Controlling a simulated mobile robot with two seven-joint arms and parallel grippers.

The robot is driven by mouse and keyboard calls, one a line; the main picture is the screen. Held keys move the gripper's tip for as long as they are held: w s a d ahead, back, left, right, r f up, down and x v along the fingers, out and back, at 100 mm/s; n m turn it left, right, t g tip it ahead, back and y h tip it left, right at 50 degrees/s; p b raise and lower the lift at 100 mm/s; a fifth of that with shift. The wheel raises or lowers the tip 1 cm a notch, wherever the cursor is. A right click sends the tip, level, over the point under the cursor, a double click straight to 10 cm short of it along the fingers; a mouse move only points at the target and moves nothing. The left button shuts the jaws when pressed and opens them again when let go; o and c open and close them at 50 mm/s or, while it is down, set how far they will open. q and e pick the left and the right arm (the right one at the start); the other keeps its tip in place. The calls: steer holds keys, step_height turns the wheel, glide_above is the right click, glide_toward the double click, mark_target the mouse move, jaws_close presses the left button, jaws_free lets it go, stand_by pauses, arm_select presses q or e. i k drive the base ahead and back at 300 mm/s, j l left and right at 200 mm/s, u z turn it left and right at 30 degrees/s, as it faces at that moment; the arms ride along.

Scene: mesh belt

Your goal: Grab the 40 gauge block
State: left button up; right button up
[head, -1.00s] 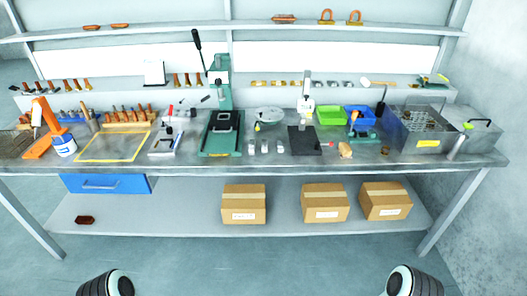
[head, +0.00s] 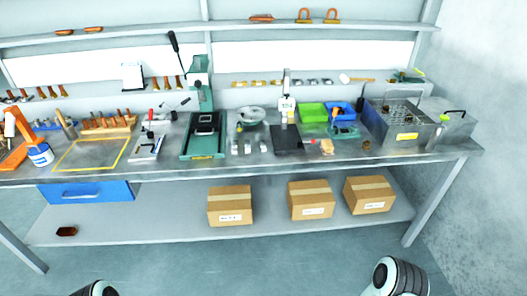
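Several small silver blocks stand in a short row on the bench, right of the green press; one is the middle block (head: 248,148). They look like gauge blocks, but any markings are too small to read, so I cannot tell which is the 40. No gripper touches them. Only rounded white and black parts of my two arms show at the bottom edge, well short of the bench. Neither gripper's fingers are in view.
A green arbor press (head: 203,135) stands left of the blocks, and a dark plate with a gauge stand (head: 287,138) is right. Behind is a round metal dish (head: 251,115). Green (head: 313,112) and blue (head: 340,111) bins sit further right. The bench's front strip is mostly clear.

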mark_target(235, 148)
steer(key=u, duration=0.4)
steer(key=i+l+u, duration=0.25)
steer(key=l+u, duration=0.2)
steer(key=l, duration=0.2)
steer(key=i+l+u, duration=0.1)
steer(key=l+u, duration=0.15)
steer(key=l, duration=0.1)
